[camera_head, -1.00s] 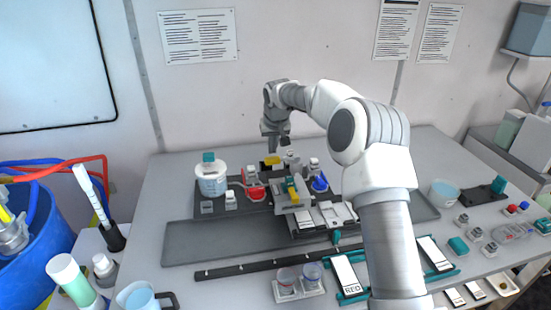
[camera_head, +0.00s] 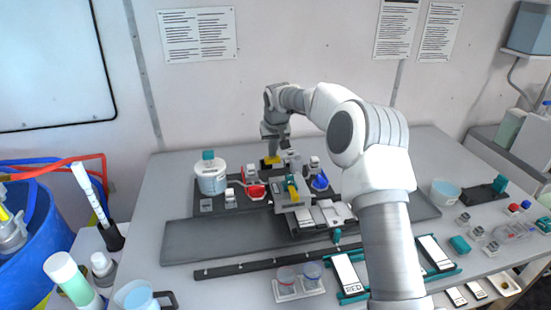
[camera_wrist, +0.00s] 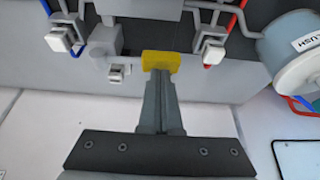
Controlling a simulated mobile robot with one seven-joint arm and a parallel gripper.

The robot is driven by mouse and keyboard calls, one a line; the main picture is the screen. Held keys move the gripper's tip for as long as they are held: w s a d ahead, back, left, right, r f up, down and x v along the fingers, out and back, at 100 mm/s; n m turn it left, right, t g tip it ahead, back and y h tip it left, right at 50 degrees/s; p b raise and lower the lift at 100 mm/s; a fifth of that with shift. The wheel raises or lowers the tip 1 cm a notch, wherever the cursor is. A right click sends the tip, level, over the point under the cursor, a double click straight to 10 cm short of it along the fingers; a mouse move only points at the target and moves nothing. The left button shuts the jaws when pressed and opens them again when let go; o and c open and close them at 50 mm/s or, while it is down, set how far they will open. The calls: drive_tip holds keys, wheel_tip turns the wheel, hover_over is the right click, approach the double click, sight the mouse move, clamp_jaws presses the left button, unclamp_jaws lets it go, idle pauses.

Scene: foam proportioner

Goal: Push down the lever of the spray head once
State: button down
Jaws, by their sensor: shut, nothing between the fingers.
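A yellow pad (camera_head: 271,161), which looks like the spray head's lever, sits on a small dark base at the back of the dark tray. The yellow pad also shows in the wrist view (camera_wrist: 161,62), right at my fingertips. My gripper (camera_head: 272,154) points down over it, fingers shut together and holding nothing. The shut fingers also show in the wrist view (camera_wrist: 159,72), their tips overlapping the pad's near edge. I cannot tell for sure whether they touch it. The pad's back part is partly hidden by my gripper in the head view.
A white tub (camera_head: 211,179) with a teal cap stands left on the tray. A red funnel-like cup (camera_head: 256,191), a blue one (camera_head: 320,181) and a grey block with a yellow-green part (camera_head: 292,190) stand close in front. The white wall is behind.

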sight(273, 158)
drive_tip(key=shift+f+b, duration=0.65)
drive_tip(key=shift+f, duration=0.55)
drive_tip(key=shift+r, duration=0.1)
wheel_tip(273, 158, up, 8)
drive_tip(key=p, duration=0.5)
drive_tip(key=shift+p, duration=0.4)
idle(0.7)
